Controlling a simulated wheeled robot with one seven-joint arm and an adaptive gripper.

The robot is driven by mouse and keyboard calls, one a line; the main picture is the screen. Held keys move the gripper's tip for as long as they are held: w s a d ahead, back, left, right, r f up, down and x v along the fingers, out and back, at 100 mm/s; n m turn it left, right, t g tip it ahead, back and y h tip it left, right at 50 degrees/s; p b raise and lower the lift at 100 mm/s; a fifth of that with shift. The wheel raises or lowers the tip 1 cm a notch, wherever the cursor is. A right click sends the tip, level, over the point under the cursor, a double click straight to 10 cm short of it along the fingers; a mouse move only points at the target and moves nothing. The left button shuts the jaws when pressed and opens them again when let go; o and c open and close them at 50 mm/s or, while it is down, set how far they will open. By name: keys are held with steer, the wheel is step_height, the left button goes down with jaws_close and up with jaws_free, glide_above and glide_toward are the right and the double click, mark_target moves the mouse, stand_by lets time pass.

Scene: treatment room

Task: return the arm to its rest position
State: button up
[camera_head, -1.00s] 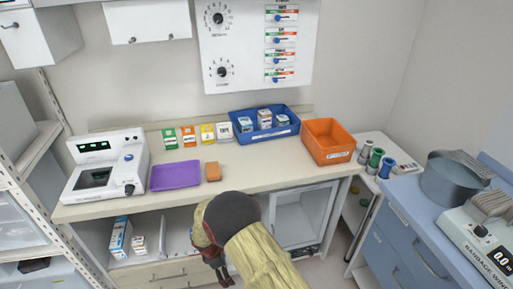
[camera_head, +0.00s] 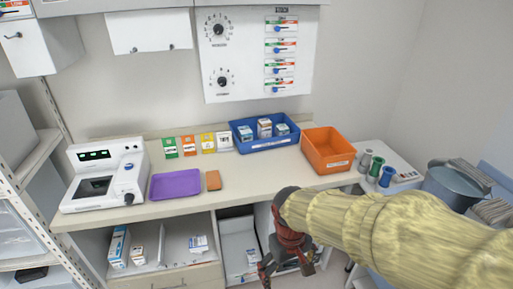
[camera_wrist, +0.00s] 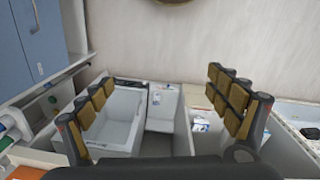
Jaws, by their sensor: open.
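My arm (camera_head: 390,222), in a pale yellow sleeve, reaches in from the right of the head view. My gripper (camera_head: 288,268) hangs at its end in front of the counter's lower shelves. In the wrist view my gripper (camera_wrist: 166,92) shows two fingers with brown pads spread wide, with nothing between them. Beyond the fingers are the open cabinet compartments. The gripper hides part of the lower right cabinet in the head view.
The counter (camera_head: 240,180) holds a white device (camera_head: 105,172), a purple tray (camera_head: 176,184), a brown block (camera_head: 213,180), a blue bin (camera_head: 264,144) and an orange bin (camera_head: 327,150). Small boxes (camera_head: 119,246) stand on the lower shelf. A metal pot (camera_head: 455,185) is at right.

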steer(key=s+d+r+m+t, duration=0.4)
steer(key=s+d+r, duration=0.6)
steer(key=r, duration=0.4)
steer(key=shift+d+m+t+y, duration=0.25)
steer(key=shift+m+t+y, duration=0.05)
steer(key=shift+t, duration=0.3)
stand_by(0.8)
